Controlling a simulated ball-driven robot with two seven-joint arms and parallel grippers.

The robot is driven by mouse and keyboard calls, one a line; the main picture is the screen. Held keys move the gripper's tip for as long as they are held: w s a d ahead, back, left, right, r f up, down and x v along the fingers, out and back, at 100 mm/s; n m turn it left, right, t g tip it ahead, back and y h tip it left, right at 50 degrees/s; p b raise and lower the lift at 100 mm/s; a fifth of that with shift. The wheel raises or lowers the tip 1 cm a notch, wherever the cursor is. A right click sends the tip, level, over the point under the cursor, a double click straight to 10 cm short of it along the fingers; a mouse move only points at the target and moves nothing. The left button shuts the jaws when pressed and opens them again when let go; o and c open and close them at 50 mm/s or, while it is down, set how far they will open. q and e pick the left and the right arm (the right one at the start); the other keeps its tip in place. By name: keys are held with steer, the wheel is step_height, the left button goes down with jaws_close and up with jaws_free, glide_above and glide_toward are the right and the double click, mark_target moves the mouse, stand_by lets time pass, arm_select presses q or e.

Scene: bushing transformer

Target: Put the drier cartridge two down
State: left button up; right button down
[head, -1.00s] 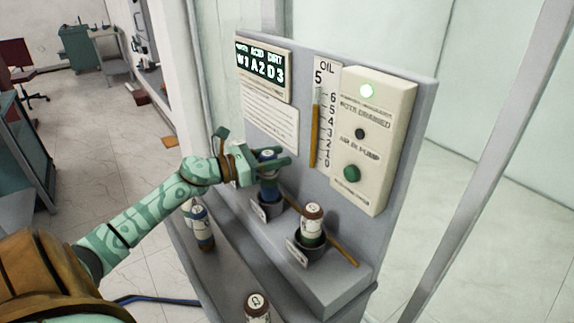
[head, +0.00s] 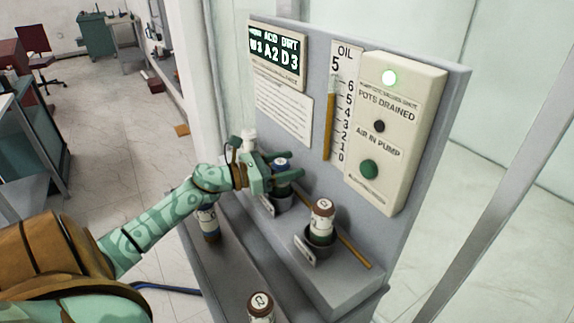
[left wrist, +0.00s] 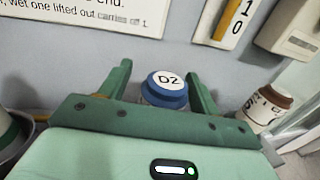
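The drier cartridge two (head: 281,163) has a blue cap that reads D2 in the left wrist view (left wrist: 168,88). It stands about upright, its lower end in the dark middle pot (head: 283,203) on the grey stand; how deep it sits is hidden. My left gripper (head: 287,168) is around its upper part. In the left wrist view the two green fingers (left wrist: 160,85) stand apart either side of the cap, with a visible gap on the left. The gripper looks open. My right gripper is not in view.
A brown-capped cartridge (head: 322,213) stands in the front pot. Another (head: 207,222) stands on the lower ledge at left, and one (head: 260,306) at bottom. An orange-brown rod (head: 355,253) lies behind the front pot. The panel (head: 395,130) rises close behind the pots.

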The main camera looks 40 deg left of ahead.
arm_select(q)
steer(key=shift+s+r, duration=0.1)
steer(key=shift+r, duration=0.15)
steer(key=v, duration=1.2)
steer(key=shift+b, duration=0.3)
steer(key=shift+d, duration=0.1)
stand_by(1.4)
